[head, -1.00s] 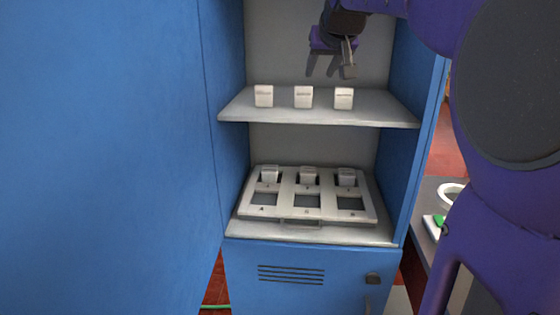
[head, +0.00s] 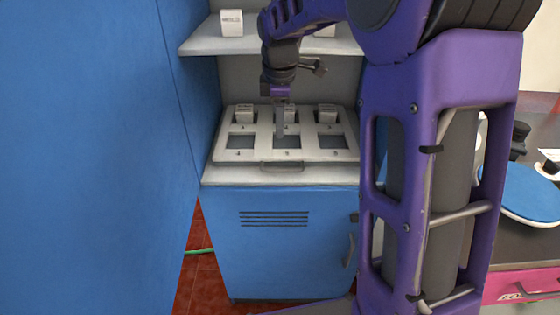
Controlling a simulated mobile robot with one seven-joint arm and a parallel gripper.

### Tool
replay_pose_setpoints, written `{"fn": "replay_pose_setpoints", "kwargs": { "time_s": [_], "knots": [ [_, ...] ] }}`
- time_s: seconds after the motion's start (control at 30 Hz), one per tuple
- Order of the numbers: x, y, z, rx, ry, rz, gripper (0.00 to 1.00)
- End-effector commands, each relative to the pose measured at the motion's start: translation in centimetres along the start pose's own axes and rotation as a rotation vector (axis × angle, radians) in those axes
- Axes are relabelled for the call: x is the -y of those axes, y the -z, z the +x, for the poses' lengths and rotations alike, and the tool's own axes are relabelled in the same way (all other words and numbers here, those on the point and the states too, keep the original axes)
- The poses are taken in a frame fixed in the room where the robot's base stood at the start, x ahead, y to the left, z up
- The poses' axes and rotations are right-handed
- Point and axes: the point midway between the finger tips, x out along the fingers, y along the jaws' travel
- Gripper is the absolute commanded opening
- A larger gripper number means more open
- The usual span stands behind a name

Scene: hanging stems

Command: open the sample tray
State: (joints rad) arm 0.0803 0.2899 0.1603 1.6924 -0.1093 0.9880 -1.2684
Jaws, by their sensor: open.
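The sample tray (head: 224,152) is a pale, flat tray on the cabinet's lower shelf. It has several square dark openings marked with letters, and a grey handle (head: 283,167) at the middle of its front edge. Whether the fingertips touch the tray cannot be told.
The upper shelf (head: 205,44) carries white blocks, one at left (head: 231,23); my arm hides part of it. The blue cabinet door (head: 80,150) stands open at left. A dark counter with a blue round item (head: 528,190) is at right.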

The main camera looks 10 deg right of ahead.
Motion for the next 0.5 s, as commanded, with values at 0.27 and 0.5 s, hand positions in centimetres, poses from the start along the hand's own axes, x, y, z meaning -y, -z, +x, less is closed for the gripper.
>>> {"fn": "replay_pose_setpoints", "kwargs": {
  "time_s": [0.27, 0.5],
  "knots": [
    [0.1, 0.0, 6.0, 0.002, 0.003, 0.003, 0.45],
    [0.1, 0.0, 11.2, 0.001, 0.002, 0.003, 0.45]
  ]
}}
